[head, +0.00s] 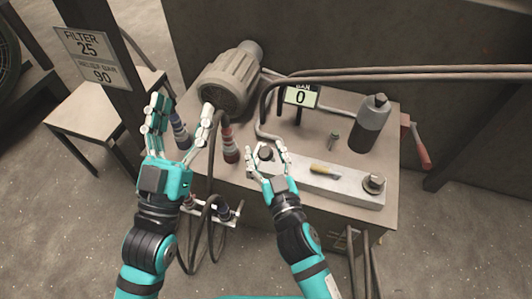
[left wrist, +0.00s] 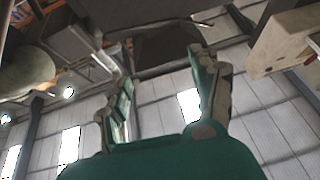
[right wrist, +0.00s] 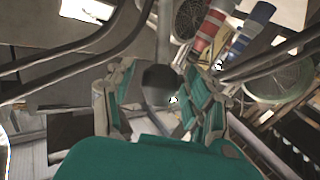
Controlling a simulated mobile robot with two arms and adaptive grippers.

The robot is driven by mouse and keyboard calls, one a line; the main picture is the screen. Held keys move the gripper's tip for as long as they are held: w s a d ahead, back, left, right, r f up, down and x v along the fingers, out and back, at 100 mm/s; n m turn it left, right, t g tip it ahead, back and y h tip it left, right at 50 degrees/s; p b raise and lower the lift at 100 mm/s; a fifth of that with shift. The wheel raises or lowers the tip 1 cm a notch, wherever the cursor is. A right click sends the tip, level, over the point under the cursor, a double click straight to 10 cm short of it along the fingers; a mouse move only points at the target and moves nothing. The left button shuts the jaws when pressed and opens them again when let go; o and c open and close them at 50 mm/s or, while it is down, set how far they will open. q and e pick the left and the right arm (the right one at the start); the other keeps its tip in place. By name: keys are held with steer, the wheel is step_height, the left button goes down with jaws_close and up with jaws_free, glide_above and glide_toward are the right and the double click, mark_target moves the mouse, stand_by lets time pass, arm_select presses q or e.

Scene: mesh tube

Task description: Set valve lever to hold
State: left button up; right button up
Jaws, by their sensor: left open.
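A pale grey bar (head: 305,177) lies along the front of the bench top, with a short yellowish handle (head: 325,170) on it. Which part is the valve lever I cannot tell for sure. A dark round knob (head: 265,153) is at the bar's left end. My right gripper (head: 267,152) is open around the knob's spot; the right wrist view shows a dark ball on a rod (right wrist: 160,84) between its parted fingers. My left gripper (head: 182,118) is open and empty, near the hose ends at the bench's left; its wrist view shows nothing between the fingers.
A motor (head: 228,82), a red-banded hose fitting (head: 229,145) and a blue-banded one (head: 180,130) are at left. A grey cylinder (head: 371,122) and a red-handled crank (head: 417,146) are at right. Pipes cross above.

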jaws_close()
stand_by(0.3)
